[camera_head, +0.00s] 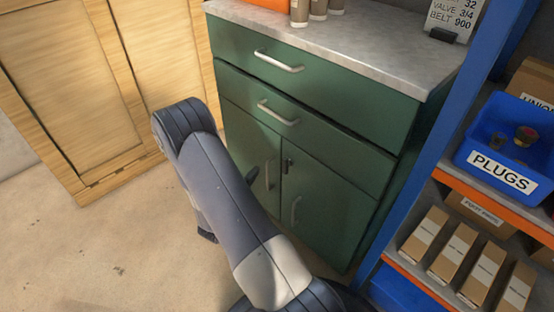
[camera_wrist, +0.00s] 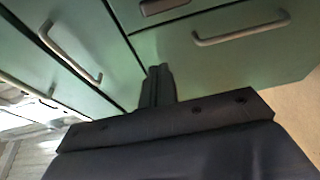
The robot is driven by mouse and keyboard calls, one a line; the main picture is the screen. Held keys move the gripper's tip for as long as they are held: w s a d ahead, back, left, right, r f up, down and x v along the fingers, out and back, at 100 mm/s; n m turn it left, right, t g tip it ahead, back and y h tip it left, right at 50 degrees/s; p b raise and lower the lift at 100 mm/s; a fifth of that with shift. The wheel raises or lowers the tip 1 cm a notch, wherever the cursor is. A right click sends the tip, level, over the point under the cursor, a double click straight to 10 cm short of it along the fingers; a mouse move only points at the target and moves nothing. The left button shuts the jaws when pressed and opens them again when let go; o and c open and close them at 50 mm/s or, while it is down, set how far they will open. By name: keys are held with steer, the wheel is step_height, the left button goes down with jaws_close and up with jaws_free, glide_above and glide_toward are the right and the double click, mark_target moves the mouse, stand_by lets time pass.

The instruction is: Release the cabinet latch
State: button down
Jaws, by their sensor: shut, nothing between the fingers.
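The green cabinet (camera_head: 310,75) has two drawers above two doors. The dark cabinet latch (camera_head: 288,164) sits high on the doors by their middle seam. In the wrist view what looks like the latch (camera_wrist: 163,6) is cut by the top edge. My gripper (camera_head: 250,176) is mostly hidden behind my arm, left of the latch in front of the left door. In the wrist view the fingers of my gripper (camera_wrist: 160,72) are together and empty, apart from the latch. Whether the fingertips touch the cabinet front I cannot tell.
The left door handle (camera_wrist: 240,32) and a drawer handle (camera_wrist: 70,52) stand out near the fingers. A blue shelf post (camera_head: 433,150) rises at right, with boxes and a PLUGS bin (camera_head: 500,178). Wooden panels (camera_head: 75,80) stand at left. The floor (camera_head: 100,255) at left is clear.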

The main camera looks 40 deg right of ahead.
steer(key=b+x, duration=0.1)
steer(key=x, duration=0.9)
steer(key=shift+s+d+b, duration=0.1)
steer(key=shift+b, duration=0.3)
steer(key=shift+s, duration=1.15)
steer(key=shift+s+b, duration=0.3)
steer(key=shift+s, duration=0.5)
